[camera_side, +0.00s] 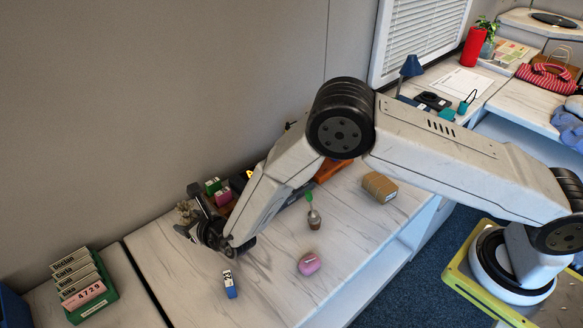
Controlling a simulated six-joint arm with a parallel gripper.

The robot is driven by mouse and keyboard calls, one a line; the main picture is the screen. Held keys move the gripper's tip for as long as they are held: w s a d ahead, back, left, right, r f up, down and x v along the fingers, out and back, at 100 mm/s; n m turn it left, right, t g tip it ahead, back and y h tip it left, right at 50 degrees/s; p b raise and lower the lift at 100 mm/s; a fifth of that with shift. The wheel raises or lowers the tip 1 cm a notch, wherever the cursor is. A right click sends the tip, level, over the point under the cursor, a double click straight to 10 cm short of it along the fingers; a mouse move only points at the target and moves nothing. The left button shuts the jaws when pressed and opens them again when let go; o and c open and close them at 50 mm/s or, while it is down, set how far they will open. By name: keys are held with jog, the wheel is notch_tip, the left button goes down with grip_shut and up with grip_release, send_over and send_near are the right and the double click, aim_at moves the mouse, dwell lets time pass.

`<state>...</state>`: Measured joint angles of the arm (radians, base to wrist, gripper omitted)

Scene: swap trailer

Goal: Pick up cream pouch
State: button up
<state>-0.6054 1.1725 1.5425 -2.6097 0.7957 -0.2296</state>
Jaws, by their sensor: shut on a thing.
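My gripper (187,213) is at the left end of my arm, low over the back left of the white marble-look worktop (270,290). It is shut on a small beige, crumpled-looking thing, which looks like the cream pouch (185,208). Only a little of the pouch shows between the dark fingers, and its shape is hard to make out. I cannot tell whether it touches the worktop.
A blue-and-white carton (229,284), a pink item (309,264) and a small potted cup (314,218) stand in front. A brown box (379,187) is to the right. A green rack of name cards (85,290) is at left. Green-and-pink boxes (214,187) stand behind my gripper.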

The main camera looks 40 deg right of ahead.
jog(key=d+v, duration=0.2)
jog(key=v, duration=0.8)
jog(key=shift+w+r, duration=0.25)
jog(key=shift+r, duration=0.2)
jog(key=shift+r, duration=0.1)
